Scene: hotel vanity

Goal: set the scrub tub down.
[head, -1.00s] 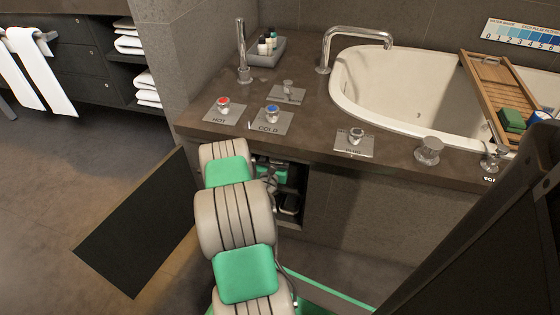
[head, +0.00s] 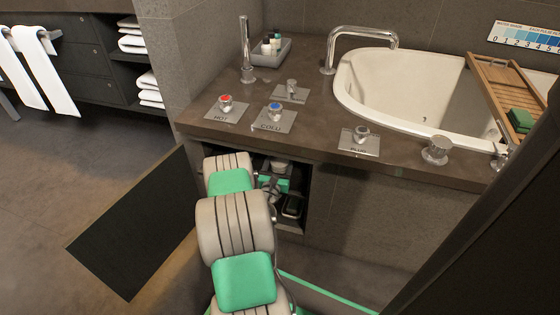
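My arm reaches down and forward into the open niche (head: 309,172) under the tub deck. My gripper (head: 272,187) is at the niche opening, small and partly hidden by my own arm. Its fingers are not clear enough to show whether they are open or shut. A small pale round-topped item (head: 279,165) shows in the upper part of the niche, just beyond my gripper. It may be the scrub tub, but I cannot tell, nor whether my gripper touches it. A dark item (head: 292,206) sits lower in the niche, to the right of my gripper.
The stone deck (head: 320,115) above the niche holds the hot (head: 226,104) and cold (head: 275,111) knobs, a plug control (head: 360,138) and a tray of bottles (head: 264,55). The bathtub (head: 385,90) carries a wooden caddy (head: 500,88). A dark mat (head: 130,235) lies on the floor at left.

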